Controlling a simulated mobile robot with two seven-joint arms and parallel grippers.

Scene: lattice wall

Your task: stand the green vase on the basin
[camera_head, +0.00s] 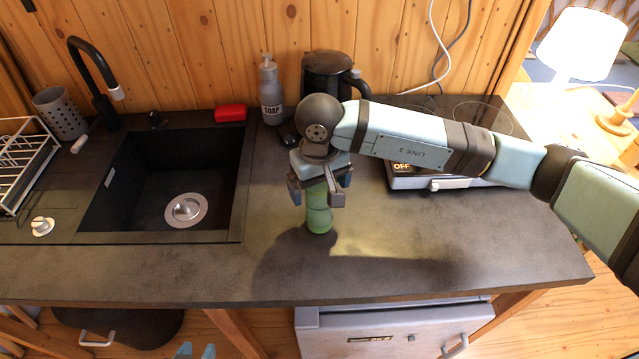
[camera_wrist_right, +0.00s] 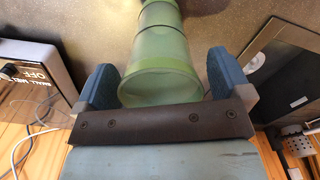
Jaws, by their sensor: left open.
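The green vase (camera_head: 319,216) is upright over the counter right of the basin, its lower end at or close to the surface. My right gripper (camera_head: 319,192) is above it, pointing down, with a finger on each side of its upper part. In the right wrist view the vase (camera_wrist_right: 160,62) lies between the two blue fingers; whether they press on it I cannot tell. The dark square basin (camera_head: 140,205) with a round metal drain (camera_head: 186,210) is sunk in the counter at left. My left gripper (camera_head: 195,351) shows only its fingertips at the bottom edge, apart and empty.
A black tap (camera_head: 95,75), dish rack (camera_head: 22,165) and grey holder (camera_head: 61,112) are around the basin. A red sponge (camera_head: 230,113), soap bottle (camera_head: 270,92) and black kettle (camera_head: 327,75) stand at the back. The counter's front right is clear.

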